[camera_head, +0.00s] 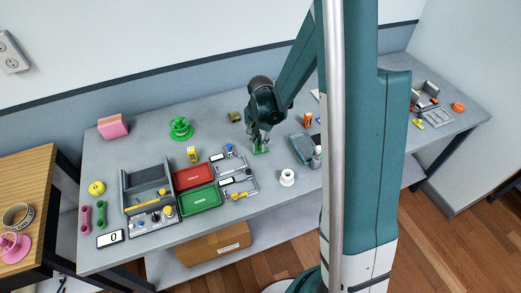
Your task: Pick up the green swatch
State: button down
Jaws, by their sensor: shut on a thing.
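The green swatch (261,151) is a small bright green piece at the tips of my gripper (261,145), over the middle of the grey table. My gripper points down and is shut on the swatch. The fingers hide part of it. I cannot tell whether the swatch touches the tabletop or is just above it.
A red tray (193,176) and a green tray (199,199) lie left of my gripper. A white roll (287,177) stands in front. A grey-green box (302,149) is to the right. A green spool (181,128) and a pink block (112,126) stand at the back left.

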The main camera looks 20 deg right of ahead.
aim_at(260, 146)
jog(key=shift+r, duration=0.15)
notch_tip(260, 146, up, 10)
jog(key=shift+p, duration=0.4)
dwell(0.5)
dwell(0.8)
